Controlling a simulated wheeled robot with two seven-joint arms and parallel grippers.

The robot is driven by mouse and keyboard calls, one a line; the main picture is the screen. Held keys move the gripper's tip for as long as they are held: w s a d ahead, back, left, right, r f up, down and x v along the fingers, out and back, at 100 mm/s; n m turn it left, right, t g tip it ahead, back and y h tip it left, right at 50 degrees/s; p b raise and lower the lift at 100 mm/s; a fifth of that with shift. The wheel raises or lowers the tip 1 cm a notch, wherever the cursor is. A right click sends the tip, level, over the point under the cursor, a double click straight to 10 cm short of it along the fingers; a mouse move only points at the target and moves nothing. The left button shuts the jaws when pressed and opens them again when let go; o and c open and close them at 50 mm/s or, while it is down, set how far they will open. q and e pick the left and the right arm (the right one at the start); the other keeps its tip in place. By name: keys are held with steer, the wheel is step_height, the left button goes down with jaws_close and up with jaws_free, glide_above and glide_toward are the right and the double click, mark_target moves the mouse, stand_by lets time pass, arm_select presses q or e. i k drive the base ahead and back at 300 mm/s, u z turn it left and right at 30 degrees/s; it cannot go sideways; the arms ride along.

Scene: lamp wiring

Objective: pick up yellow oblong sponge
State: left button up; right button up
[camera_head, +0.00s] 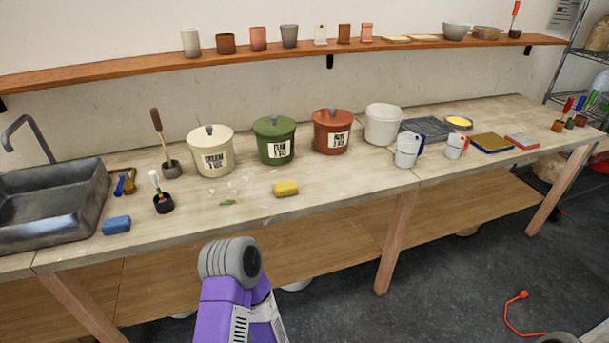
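The yellow oblong sponge (286,188) lies flat on the wooden worktop, near its front edge and left of the middle of the view. It stands clear of other things, in front of the green lidded bucket (275,140). A purple and grey link of my own arm rises from the bottom of the view, in front of the table. No gripper fingers show, so neither gripper is in view. Nothing hides the sponge.
A blue sponge (116,225) lies by the sink (50,205). Behind the yellow sponge stand cream (212,152) and red-brown (331,132) lidded buckets. A green scrap (228,202) and pale crumbs lie left of it. The worktop to its right is clear.

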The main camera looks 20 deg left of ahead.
mark_target(287, 188)
steer(key=u, duration=0.6)
steer(key=i, duration=1)
steer(key=u, duration=0.95)
